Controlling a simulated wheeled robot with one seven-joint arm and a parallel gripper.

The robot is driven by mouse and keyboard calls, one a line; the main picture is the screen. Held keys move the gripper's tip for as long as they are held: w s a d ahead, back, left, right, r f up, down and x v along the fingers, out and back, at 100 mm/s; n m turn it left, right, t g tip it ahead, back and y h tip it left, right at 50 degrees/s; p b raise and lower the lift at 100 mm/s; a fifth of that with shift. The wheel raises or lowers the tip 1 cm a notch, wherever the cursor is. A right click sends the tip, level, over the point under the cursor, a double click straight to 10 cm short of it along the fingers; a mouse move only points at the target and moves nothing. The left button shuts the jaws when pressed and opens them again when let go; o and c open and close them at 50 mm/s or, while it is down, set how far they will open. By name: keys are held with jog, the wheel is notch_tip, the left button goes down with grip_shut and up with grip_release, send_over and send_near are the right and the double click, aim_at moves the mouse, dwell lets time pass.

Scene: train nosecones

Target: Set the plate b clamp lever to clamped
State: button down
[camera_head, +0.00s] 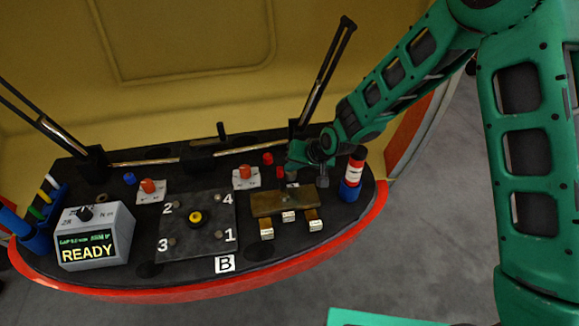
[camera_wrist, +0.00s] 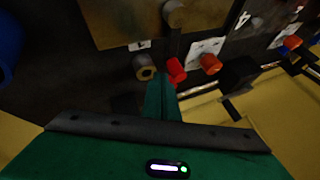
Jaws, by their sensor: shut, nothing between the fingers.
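The dark square plate (camera_head: 197,245) with corner marks 1 to 4 and a yellow centre lies behind the B label (camera_head: 224,264). Two orange-red levers on white marked cards stand behind it: the left lever (camera_head: 148,186) and the right lever (camera_head: 246,172). I cannot tell which is the plate b clamp lever, nor read their settings. In the wrist view the nearer lever (camera_wrist: 209,62) and the farther lever (camera_wrist: 292,42) are apart from my gripper. My gripper (camera_head: 293,168) is shut and empty, right of the right lever, by the brass plate. Its fingers (camera_wrist: 163,95) show in the wrist view.
Small red pieces (camera_head: 268,158) and a grey ring-like part (camera_wrist: 145,67) lie close to my fingers. The brass plate (camera_head: 283,201) has white-tagged blocks in front. A red-and-blue canister (camera_head: 352,176) stands right. A display box (camera_head: 92,238) reads READY. Black-and-metal rods rise behind.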

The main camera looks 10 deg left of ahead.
jog(key=shift+r, duration=0.15)
jog(key=v, duration=1)
jog(key=shift+d, duration=0.2)
